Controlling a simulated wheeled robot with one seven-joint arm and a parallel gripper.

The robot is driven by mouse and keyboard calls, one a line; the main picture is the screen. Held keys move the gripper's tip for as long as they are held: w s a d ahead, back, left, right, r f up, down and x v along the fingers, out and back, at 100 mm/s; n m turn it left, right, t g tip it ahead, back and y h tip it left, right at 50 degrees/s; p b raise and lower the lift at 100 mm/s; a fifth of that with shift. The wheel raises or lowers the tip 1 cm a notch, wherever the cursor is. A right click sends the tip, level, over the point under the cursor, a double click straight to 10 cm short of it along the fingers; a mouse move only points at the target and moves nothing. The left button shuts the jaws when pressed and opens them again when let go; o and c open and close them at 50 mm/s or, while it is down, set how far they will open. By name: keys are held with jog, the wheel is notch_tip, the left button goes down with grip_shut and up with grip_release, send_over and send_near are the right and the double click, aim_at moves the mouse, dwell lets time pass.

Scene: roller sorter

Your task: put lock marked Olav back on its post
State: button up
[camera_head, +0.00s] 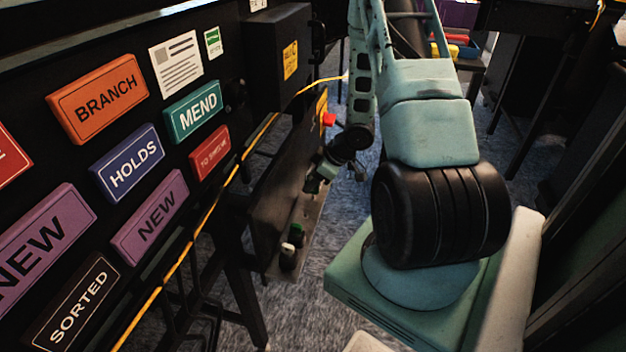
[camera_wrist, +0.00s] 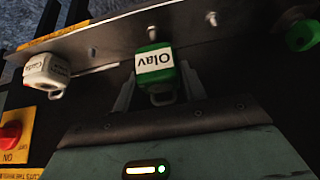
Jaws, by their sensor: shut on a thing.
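The green lock with the white label reading Olav (camera_wrist: 154,65) is in the middle of the wrist view, between the fingers of my gripper (camera_wrist: 157,94). My gripper is shut on it. Its label appears upside down. A short metal post (camera_wrist: 152,31) stands on the metal strip (camera_wrist: 105,40) right by the lock's far end; I cannot tell whether the lock touches it or is around it. In the head view my gripper (camera_head: 322,176) is small, at the face of the dark panel, and the lock there is hard to make out.
In the wrist view a white lock (camera_wrist: 46,72) hangs left and another green lock (camera_wrist: 301,36) is right. Another bare post (camera_wrist: 211,18) is on the strip. A red knob (camera_wrist: 10,132) is lower left. In the head view, a black board (camera_head: 75,148) with word signs fills the left.

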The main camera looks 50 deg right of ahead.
jog(key=shift+f, duration=0.35)
dwell(0.3)
jog(key=shift+f+b, duration=0.55)
jog(key=shift+f, duration=0.15)
jog(key=shift+f+b, duration=0.3)
jog(key=shift+f, duration=0.45)
dwell(0.3)
jog(key=o, duration=1.2)
jog(key=shift+c, duration=0.2)
jog(key=p+v, duration=0.6)
jog(key=v, duration=1.1)
jog(key=shift+r, duration=0.25)
